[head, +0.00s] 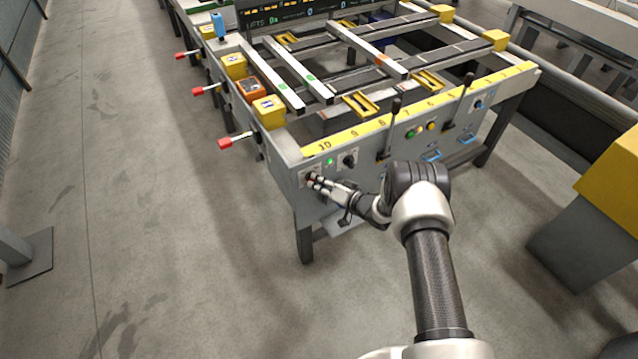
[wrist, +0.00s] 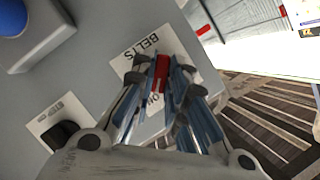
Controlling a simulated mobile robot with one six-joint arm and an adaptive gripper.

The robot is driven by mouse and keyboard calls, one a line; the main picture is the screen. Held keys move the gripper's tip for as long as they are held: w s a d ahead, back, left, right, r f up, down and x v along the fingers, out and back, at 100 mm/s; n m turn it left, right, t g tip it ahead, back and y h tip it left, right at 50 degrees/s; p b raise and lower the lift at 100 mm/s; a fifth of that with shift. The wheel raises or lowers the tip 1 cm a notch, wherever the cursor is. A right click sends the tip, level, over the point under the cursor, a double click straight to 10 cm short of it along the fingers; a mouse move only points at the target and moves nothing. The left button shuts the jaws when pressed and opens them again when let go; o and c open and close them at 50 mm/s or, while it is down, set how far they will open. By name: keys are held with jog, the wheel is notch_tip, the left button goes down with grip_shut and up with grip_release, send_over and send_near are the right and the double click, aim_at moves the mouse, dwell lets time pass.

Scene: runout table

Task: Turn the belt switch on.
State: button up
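The belt switch is a red lever (wrist: 162,72) on a white plate (wrist: 186,62) lettered "BELTS", with "ON" partly showing below it in the wrist view. My gripper (wrist: 161,78) has its fingers on both sides of the red lever, close against it with little or no gap. In the head view my gripper (head: 314,182) is at the switch plate (head: 304,174) on the left end of the table's front panel. The fingers hide part of the lever and lettering, so I cannot tell its exact position.
A lit green lamp (head: 330,161) and a black knob (head: 348,160) are right of the switch. Upright black levers (head: 391,125) stand along the panel. Red-tipped handles (head: 236,141) stick out left. Floor at left is clear.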

jog(key=o, duration=0.4)
jog(key=v, duration=1.2)
dwell(0.3)
